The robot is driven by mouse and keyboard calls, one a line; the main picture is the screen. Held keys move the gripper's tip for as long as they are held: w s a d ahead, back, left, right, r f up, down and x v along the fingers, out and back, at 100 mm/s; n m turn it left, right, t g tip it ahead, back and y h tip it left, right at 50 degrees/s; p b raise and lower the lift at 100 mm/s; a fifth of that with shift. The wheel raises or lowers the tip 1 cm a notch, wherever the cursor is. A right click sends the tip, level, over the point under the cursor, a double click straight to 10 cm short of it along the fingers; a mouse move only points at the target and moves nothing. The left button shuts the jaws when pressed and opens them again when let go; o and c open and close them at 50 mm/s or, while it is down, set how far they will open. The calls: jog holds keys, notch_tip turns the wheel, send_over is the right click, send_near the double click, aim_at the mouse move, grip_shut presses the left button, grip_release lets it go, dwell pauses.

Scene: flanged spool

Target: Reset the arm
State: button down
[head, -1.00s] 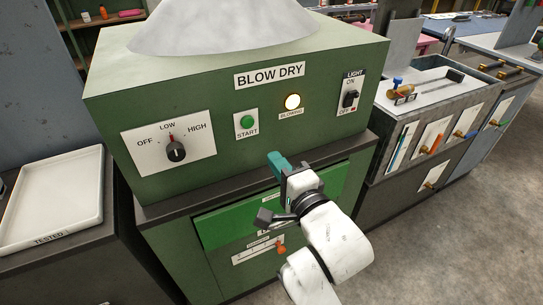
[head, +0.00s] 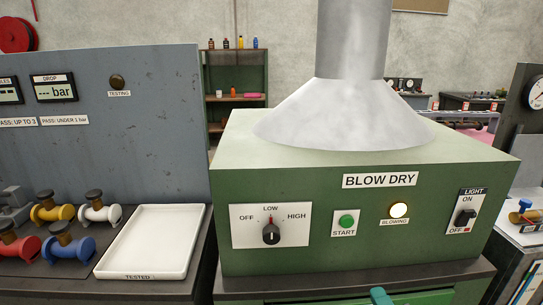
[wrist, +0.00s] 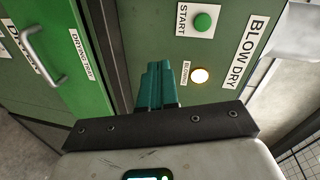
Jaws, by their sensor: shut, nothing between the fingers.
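My gripper (wrist: 158,88) shows in the wrist view as teal fingers pressed together, with nothing between them. Its tip (head: 380,296) just shows at the bottom edge of the head view; the rest of the arm is out of that picture. The gripper is in front of the green BLOW DRY machine (head: 300,185). The wrist view shows the green START button (wrist: 202,22) and the lit BLOWING lamp (wrist: 199,76) beyond the fingers. In the head view the dial (head: 271,233) has its red mark at LOW.
A green drawer front with a handle (wrist: 45,52) is at left in the wrist view. A white TESTED tray (head: 152,242) looks empty. Several coloured flanged spools (head: 68,243) stand left of it. A grey hood (head: 343,110) tops the machine.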

jog(key=s+d+f+n+g, duration=0.2)
jog(key=s+f+n+g, duration=0.5)
jog(key=s+f, duration=0.4)
jog(key=s+d+f+n+g, duration=0.2)
jog(key=s+f+n+g, duration=0.6)
jog(key=s, duration=0.9)
notch_tip(320, 180, down, 3)
jog(key=shift+s+d+f+n, duration=0.15)
jog(key=shift+s+d+n, duration=0.2)
jog(key=shift+n, duration=0.05)
dwell(4.6)
